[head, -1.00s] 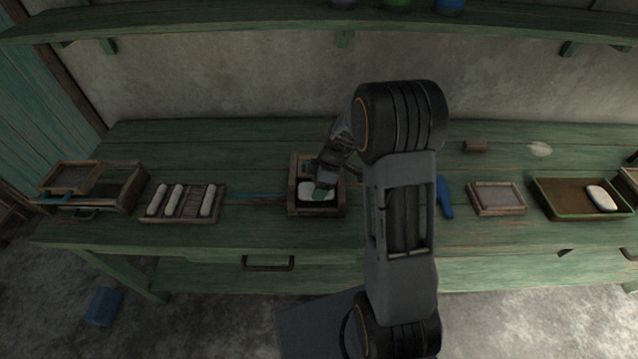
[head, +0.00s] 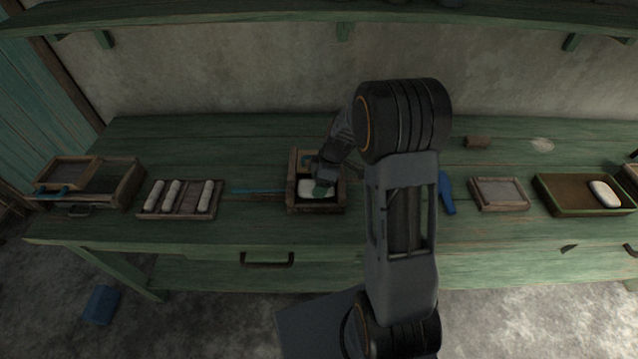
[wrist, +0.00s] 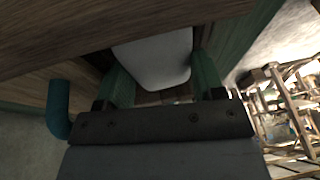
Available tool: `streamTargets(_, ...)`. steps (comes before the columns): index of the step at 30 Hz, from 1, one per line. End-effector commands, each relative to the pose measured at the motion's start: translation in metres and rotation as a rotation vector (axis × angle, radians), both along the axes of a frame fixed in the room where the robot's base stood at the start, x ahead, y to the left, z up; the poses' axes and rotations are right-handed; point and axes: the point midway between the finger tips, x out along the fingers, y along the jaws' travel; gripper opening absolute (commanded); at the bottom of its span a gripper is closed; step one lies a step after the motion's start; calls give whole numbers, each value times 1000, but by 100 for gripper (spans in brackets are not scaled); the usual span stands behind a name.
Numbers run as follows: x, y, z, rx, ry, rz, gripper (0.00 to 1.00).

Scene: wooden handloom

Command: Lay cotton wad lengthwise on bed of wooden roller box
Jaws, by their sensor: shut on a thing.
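The wooden roller box (head: 318,208) stands on the green bench near the middle of the head view. The white cotton wad (head: 309,188) is inside the box outline, low between its walls. My gripper (head: 322,191) reaches down into the box and is shut on the wad. In the wrist view the wad (wrist: 158,62) sits between the two green fingertips (wrist: 160,80), with a wooden wall close over it. I cannot tell whether the wad touches the bed. A blue-green handle (wrist: 59,108) shows at the left of the wrist view.
A slatted tray with several white rolls (head: 181,200) lies left of the box. A blue tool (head: 446,193), a small framed board (head: 499,194) and a green-rimmed tray (head: 560,198) holding another white wad (head: 604,194) lie to the right. A shelf (head: 250,25) runs above.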

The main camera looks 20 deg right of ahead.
Motion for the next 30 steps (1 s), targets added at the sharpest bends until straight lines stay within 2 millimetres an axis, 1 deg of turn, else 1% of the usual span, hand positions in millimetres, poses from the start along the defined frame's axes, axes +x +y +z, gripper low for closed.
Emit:
streamTargets(4, 0, 0, 0, 0, 0, 0, 43)
streamTargets(5, 0, 0, 0, 0, 0, 0, 64)
streamTargets(12, 0, 0, 0, 0, 0, 0, 87)
streamTargets(14, 0, 0, 0, 0, -1, 0, 92)
streamTargets(22, 2, -1, 0, -2, -5, -2, 92)
streamTargets(23, 2, -1, 0, -2, -6, -2, 84)
streamTargets(24, 2, -1, 1, -2, -6, -2, 87)
streamTargets(30, 2, -1, 1, -2, -7, -2, 88)
